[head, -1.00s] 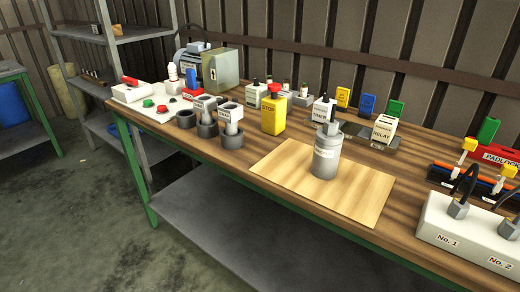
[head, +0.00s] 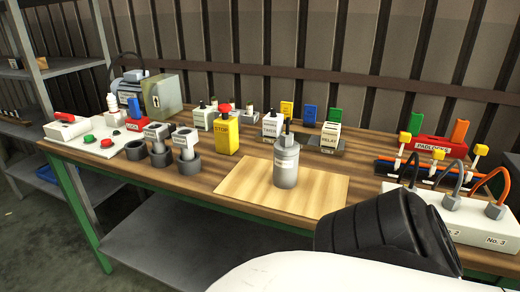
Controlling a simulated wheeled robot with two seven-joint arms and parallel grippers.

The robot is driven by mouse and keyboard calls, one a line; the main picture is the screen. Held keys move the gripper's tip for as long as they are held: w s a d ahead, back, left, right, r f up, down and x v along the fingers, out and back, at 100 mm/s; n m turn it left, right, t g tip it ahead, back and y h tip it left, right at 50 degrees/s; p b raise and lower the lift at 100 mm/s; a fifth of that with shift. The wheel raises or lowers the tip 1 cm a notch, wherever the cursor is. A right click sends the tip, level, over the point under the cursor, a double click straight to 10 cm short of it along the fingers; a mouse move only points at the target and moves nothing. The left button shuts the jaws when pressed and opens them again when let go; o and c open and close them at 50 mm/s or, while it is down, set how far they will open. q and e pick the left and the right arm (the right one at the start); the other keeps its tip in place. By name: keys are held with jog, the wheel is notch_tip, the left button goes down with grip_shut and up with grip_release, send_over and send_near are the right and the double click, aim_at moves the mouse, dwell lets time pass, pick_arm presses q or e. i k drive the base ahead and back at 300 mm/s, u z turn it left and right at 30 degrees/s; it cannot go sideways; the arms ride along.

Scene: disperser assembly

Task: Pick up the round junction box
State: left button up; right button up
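A grey cylinder (head: 286,166) with a pale label and a dark narrower top stands upright on the light wooden board (head: 240,188). It looks like the round junction box, but its label is too small to read. Several dark round sockets (head: 161,159) stand to the left, and two carry white labelled blocks (head: 186,140). Neither gripper shows in the head view. Only a black ribbed joint and a white link of my arm show at the lower right.
A yellow STOP box (head: 227,135) stands behind the board. A white numbered block (head: 425,208) with cables and a red padlock holder (head: 437,144) are at right. A grey-green box (head: 162,97) stands at the back left. My arm covers part of the front right table edge.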

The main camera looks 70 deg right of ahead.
aim_at(285, 164)
jog(key=i, duration=1.45)
jog(key=z, duration=2)
